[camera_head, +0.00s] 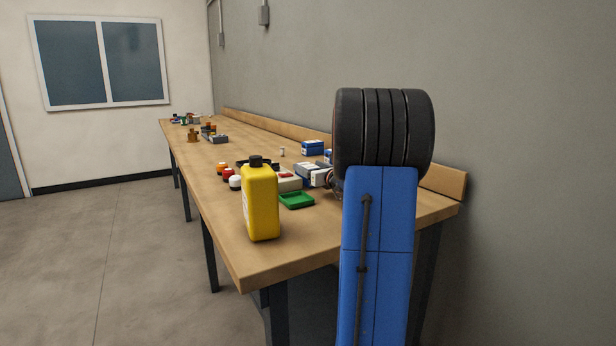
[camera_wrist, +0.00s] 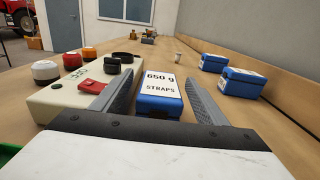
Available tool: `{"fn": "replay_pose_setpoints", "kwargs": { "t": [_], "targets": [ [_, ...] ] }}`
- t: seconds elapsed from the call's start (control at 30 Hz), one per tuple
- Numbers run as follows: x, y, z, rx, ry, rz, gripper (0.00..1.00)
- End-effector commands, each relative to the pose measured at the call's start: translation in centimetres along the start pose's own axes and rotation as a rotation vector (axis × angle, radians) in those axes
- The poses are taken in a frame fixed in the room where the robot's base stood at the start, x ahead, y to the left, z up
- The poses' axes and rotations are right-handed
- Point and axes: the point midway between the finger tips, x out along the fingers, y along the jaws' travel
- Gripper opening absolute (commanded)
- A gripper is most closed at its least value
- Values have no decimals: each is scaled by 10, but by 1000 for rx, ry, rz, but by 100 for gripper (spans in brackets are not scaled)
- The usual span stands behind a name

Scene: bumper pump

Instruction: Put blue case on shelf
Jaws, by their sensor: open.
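Two more blue cases stand further right, one at the back (camera_wrist: 213,63) and one nearer (camera_wrist: 240,83). In the head view the back one (camera_head: 313,147) shows clearly, while my arm hides much of the gripper. I cannot make out a shelf in either view.
A beige control box (camera_wrist: 62,104) with a red switch sits just left of my gripper. A yellow bottle (camera_head: 260,203), a green tray (camera_head: 296,201) and several small jars stand on the workbench (camera_head: 245,255). A wooden backboard (camera_wrist: 270,79) runs along the wall side.

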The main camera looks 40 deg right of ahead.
Motion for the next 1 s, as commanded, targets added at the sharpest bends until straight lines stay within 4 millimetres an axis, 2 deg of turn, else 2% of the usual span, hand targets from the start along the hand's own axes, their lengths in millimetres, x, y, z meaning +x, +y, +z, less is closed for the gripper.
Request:
{"fn": "replay_pose_setpoints", "kwargs": {
  "t": [0.23, 0.53, 0.77, 0.8, 0.83, 1.0],
  "targets": [
    [13, 0, -3, -1, 0, 0, 67],
    [51, 0, -8, 0, -1, 1, 67],
    [54, -1, -8, -1, -1, -1, 67],
    [54, -1, -8, -1, -1, -1, 65],
    [54, -1, -8, -1, -1, -1, 58],
    [54, -1, -8, -1, -1, -1, 17]
  ]
}}
